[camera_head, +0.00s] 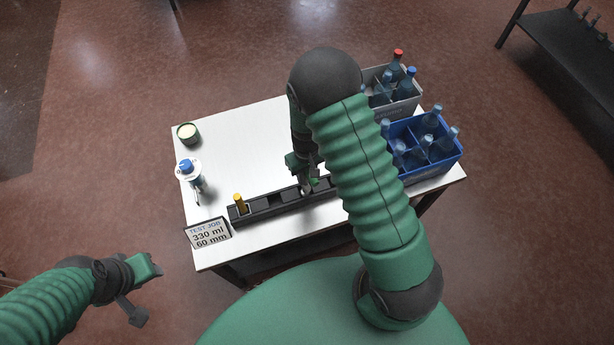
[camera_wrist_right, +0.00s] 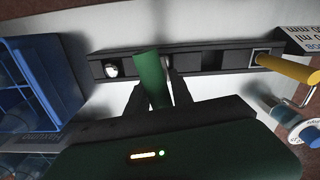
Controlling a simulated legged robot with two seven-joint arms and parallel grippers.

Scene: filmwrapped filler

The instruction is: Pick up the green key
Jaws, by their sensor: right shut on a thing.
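The green key (camera_wrist_right: 151,80) is a green cylinder between the dark fingers of my right gripper (camera_wrist_right: 158,95) in the right wrist view. It looks tilted and is over the black rack (camera_wrist_right: 210,59); I cannot tell whether its lower end is still in a slot. In the head view my right gripper (camera_head: 308,182) is at the right part of the rack (camera_head: 262,207), and only a bit of green shows there, mostly hidden by the hand and arm. My left gripper (camera_head: 143,290) hangs off the table at lower left; its fingers are unclear.
A yellow key (camera_head: 240,203) stands at the rack's left end. A sign (camera_head: 208,233), a white bottle with blue cap (camera_head: 188,170) and a green cup (camera_head: 188,133) are at the left. Blue (camera_head: 432,170) and grey (camera_head: 398,103) bottle crates stand right. The table's back middle is clear.

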